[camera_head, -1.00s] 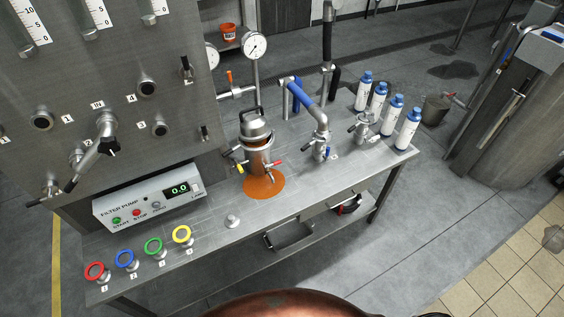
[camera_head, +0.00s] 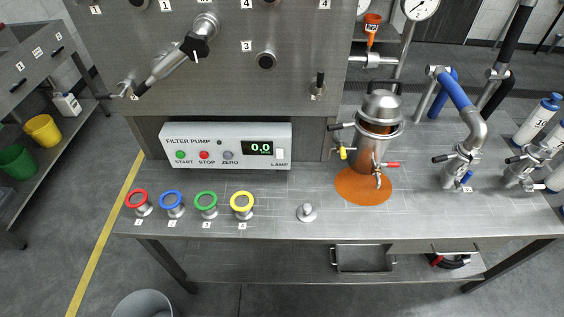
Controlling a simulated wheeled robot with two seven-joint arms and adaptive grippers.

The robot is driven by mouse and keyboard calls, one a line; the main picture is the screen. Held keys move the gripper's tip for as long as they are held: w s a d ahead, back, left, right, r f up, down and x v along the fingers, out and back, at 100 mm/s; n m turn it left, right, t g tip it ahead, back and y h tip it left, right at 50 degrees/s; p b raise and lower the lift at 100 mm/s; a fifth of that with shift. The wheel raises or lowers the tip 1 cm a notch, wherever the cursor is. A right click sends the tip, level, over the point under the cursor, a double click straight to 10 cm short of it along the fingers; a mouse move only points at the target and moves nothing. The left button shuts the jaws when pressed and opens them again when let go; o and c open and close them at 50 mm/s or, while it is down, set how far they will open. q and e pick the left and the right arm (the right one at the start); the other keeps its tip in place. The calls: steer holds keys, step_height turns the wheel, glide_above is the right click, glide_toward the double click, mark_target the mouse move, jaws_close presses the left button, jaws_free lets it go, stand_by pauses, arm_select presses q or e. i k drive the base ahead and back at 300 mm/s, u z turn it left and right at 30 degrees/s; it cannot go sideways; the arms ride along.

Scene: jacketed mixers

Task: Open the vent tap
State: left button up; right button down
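A steel filter vessel (camera_head: 372,140) with a lid and black handle stands on the steel bench (camera_head: 290,218), in an orange puddle (camera_head: 350,190). Small taps stick out of it: a black-handled one (camera_head: 340,126) high on the left, a yellow-handled one (camera_head: 342,153) lower left and a red-handled one (camera_head: 391,164) on the right. No readable label shows which tap is the vent, and I cannot tell whether any is open. Neither of my grippers is in view.
The filter pump box (camera_head: 228,146) reads 0.0. Red (camera_head: 137,197), blue (camera_head: 171,199), green (camera_head: 206,200) and yellow (camera_head: 242,202) ringed fittings stand along the bench front. A blue-handled pipe (camera_head: 455,92) and white bottles (camera_head: 535,122) are right. A panel (camera_head: 120,60) rises behind.

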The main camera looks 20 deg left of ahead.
mark_target(343, 155)
steer(key=u, duration=0.1)
steer(key=k, duration=1)
steer(key=z, duration=0.9)
steer(key=i, duration=1.4)
steer(key=u, duration=0.75)
